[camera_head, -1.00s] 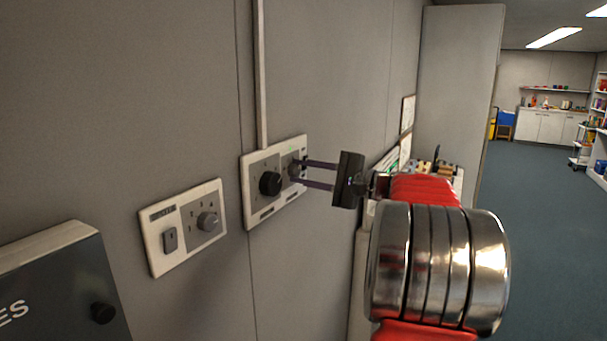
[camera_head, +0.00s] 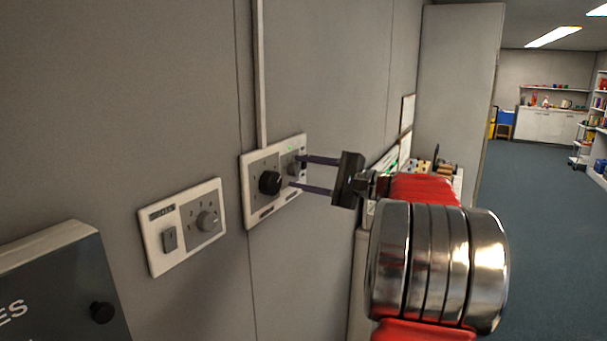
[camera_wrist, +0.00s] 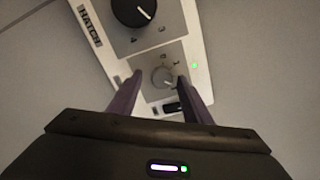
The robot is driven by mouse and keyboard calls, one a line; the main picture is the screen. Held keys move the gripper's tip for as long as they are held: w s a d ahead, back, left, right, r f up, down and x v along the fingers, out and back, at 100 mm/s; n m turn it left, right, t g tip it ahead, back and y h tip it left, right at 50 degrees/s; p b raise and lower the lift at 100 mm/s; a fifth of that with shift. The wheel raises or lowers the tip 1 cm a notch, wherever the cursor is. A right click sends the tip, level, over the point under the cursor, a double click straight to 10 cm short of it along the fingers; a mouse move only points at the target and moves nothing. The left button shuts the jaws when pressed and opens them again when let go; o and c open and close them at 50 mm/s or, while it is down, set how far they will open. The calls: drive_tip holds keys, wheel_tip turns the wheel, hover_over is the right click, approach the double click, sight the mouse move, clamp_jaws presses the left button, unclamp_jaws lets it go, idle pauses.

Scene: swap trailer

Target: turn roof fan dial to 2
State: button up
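A white-framed wall panel (camera_head: 249,217) carries a large black dial (camera_head: 269,183) and a small grey dial (camera_wrist: 163,77) to its right. In the wrist view the black dial (camera_wrist: 133,10) is at the top, beside a label that seems to read "HATCH". My gripper (camera_wrist: 160,78) has its two purple fingers spread on either side of the small grey dial, with gaps visible. In the head view my gripper (camera_head: 298,172) reaches the panel's right half. The small dial's label and exact pointer setting are not readable. A green light (camera_wrist: 194,65) glows beside it.
Left of it, a second wall plate (camera_head: 157,262) has a rocker switch (camera_head: 169,239) and a grey dial (camera_head: 208,221). A dark box (camera_head: 60,290) with a black knob is at lower left. A tall grey cabinet (camera_head: 455,85) stands beyond my arm. Open floor (camera_head: 535,240) lies right.

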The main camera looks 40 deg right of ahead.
drive_tip(key=shift+r, duration=0.1)
drive_tip(key=v, duration=1.3)
drive_tip(key=shift+s+d, duration=0.15)
drive_tip(key=shift+s, duration=0.2)
drive_tip(key=shift+r+m, duration=0.1)
drive_tip(key=shift+m, duration=1.8)
drive_tip(key=shift+w, duration=0.1)
drive_tip(key=x, duration=1.3)
drive_tip(key=shift+w+a, duration=0.25)
drive_tip(key=shift+c, duration=0.2)
drive_tip(key=c, duration=1)
